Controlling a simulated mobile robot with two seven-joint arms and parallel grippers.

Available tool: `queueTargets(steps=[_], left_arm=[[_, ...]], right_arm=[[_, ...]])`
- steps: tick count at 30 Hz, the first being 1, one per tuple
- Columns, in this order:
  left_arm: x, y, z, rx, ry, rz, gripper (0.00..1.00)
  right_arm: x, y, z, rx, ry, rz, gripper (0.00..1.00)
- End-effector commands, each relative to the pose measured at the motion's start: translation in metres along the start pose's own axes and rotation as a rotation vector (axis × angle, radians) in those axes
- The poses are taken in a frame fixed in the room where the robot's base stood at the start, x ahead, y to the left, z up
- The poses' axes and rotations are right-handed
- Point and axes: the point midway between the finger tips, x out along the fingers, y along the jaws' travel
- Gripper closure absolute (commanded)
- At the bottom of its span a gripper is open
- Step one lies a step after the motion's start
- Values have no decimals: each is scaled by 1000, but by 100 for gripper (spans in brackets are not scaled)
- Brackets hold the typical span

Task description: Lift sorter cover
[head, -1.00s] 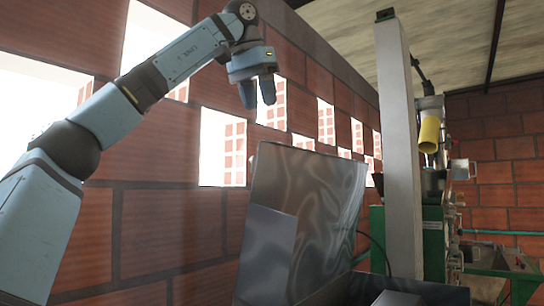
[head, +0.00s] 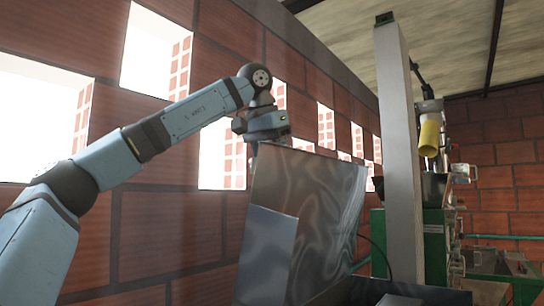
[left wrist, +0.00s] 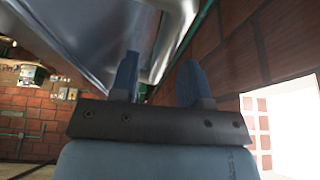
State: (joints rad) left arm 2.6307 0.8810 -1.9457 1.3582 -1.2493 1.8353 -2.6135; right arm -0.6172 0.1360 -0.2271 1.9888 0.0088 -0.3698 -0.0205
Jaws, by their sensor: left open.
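The sorter cover (head: 325,195) is a shiny grey metal sheet, standing steeply raised above a dark metal box in the head view. My left gripper (head: 256,150) points down at the cover's top left corner, on the wall side. Its fingers are mostly hidden behind the sheet there. In the left wrist view my left gripper (left wrist: 160,78) is open, its two fingers apart. Bright metal (left wrist: 90,25), apparently the cover, lies beyond and beside the left finger; I cannot tell whether they touch. My right gripper is not in view.
A brick wall (head: 150,235) with bright openings runs close along the left. A grey post (head: 401,160) stands right of the cover. Behind it is a green machine (head: 435,240) with a yellow spout (head: 429,134). A dark box (head: 350,290) lies below the cover.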

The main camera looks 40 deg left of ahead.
Motion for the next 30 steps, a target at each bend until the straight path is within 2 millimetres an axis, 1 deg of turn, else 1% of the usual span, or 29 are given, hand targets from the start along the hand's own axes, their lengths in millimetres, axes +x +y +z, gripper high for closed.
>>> queueTargets(steps=[1,2,3,5,6,13,19,23,30], left_arm=[[0,0,0,0,0,0,60],[0,0,0,0,0,0,67],[0,0,0,0,0,0,76],[0,0,0,0,1,0,90],[0,0,0,0,1,0,99],[0,3,0,4,-2,-6,100],[2,26,0,31,-8,-59,100],[4,36,1,40,-4,-87,100],[4,39,2,40,1,-98,100]], right_arm=[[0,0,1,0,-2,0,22],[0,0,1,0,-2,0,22],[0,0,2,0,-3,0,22],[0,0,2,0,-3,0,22],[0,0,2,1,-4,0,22],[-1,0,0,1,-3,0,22],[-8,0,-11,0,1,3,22],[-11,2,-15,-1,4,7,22],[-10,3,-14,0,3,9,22]])
